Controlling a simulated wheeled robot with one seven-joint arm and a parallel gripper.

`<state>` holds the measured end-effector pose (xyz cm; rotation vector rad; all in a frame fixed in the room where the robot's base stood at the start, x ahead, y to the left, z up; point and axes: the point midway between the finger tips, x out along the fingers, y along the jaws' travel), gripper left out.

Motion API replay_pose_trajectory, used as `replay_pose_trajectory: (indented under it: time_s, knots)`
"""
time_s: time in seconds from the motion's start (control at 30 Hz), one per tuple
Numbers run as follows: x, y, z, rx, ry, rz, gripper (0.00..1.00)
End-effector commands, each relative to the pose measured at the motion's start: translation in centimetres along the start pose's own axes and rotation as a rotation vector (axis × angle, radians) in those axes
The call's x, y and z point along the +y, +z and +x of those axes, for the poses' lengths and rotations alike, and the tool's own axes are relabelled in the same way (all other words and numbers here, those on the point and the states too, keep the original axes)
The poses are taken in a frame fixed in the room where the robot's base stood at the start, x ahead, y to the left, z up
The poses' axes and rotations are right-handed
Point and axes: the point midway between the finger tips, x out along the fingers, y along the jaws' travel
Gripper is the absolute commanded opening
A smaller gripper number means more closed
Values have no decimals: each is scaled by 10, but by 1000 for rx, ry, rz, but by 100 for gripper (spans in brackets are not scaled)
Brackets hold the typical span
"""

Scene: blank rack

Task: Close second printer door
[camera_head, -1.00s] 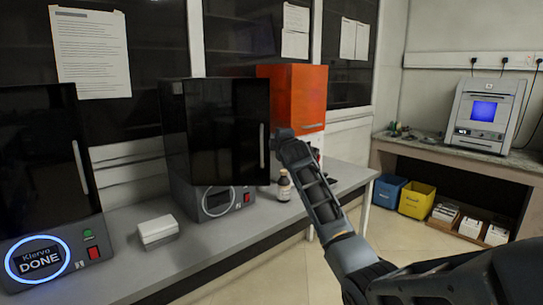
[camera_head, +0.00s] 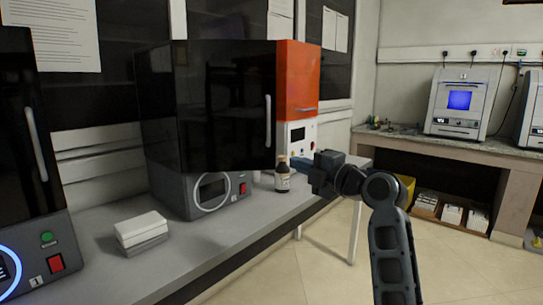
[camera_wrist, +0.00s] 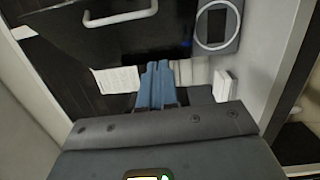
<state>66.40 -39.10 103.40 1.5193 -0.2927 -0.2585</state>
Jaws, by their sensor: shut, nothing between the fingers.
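The second printer (camera_head: 205,110) stands mid-bench, with a glossy black door over a grey base with a ringed display. The door's pale vertical handle (camera_head: 268,121) is on its right edge. The door looks down over the front, but I cannot tell whether it is fully closed. My gripper (camera_head: 298,165) is right of the handle and lower, apart from the door. Its blue fingers are shut and empty. In the wrist view the fingers (camera_wrist: 157,80) are together, and the handle (camera_wrist: 120,18) and dark door (camera_wrist: 125,45) show beyond them.
A brown bottle (camera_head: 282,178) stands close to my gripper. A white box (camera_head: 141,228) sits front left on the bench. Another black-doored printer (camera_head: 30,150) is at left, and an orange-topped machine (camera_head: 298,85) stands behind. Open floor lies to the right.

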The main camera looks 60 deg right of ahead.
Motion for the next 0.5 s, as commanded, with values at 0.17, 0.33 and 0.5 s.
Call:
replay_pose_trajectory:
  time_s: [0.17,0.33,0.5]
  knots:
    - [3,0,28,2,0,1,0]
    - [3,0,63,1,-1,2,0]
    - [3,0,95,0,0,1,0]
